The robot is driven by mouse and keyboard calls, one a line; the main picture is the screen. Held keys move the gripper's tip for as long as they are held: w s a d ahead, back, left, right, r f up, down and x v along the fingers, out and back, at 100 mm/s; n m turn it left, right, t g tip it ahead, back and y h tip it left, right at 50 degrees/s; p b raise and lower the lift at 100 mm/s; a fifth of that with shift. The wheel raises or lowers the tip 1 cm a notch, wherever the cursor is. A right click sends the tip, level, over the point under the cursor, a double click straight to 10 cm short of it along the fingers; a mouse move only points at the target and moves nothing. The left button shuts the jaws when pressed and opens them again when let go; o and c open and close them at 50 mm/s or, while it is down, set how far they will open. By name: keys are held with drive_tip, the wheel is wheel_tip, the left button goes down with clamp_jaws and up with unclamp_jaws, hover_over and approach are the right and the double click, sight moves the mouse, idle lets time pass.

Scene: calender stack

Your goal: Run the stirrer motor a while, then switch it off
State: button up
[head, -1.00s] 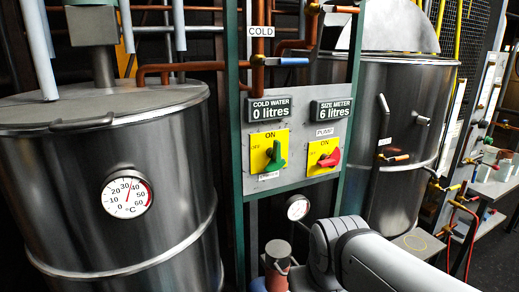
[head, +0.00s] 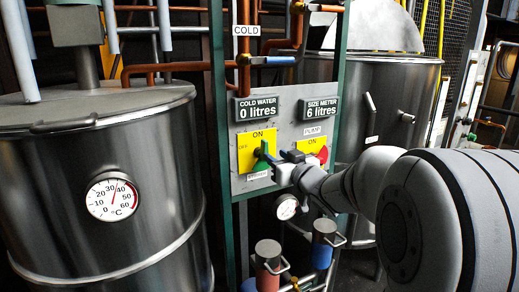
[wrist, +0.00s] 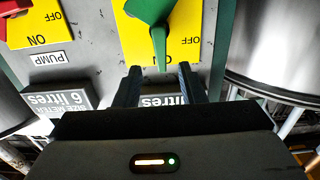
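The green stirrer knob (head: 261,152) sits on a yellow plate (head: 247,157) on the grey panel; the small label below it is hard to read. In the wrist view, which shows the panel upside down, the knob (wrist: 153,15) has its narrow tip at the ON mark, with OFF off to the side. My gripper (head: 279,163) is at the panel just right of the knob in the head view. In the wrist view its two fingers (wrist: 160,70) are apart, with the knob's tip between or just ahead of them. I cannot tell whether they touch it.
Displays read cold water 0 litres (head: 257,108) and size meter 6 litres (head: 322,108). A steel tank with a dial (head: 112,197) stands left, another tank (head: 372,90) right. Pipes (head: 268,268) are below.

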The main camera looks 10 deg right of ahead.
sight(267, 150)
drive_tip(key=p+x, duration=0.1)
drive_tip(key=x, duration=0.6)
drive_tip(key=shift+w+a, duration=0.1)
drive_tip(key=shift+w, duration=0.15)
drive_tip(key=shift+c, duration=0.5)
clamp_jaws()
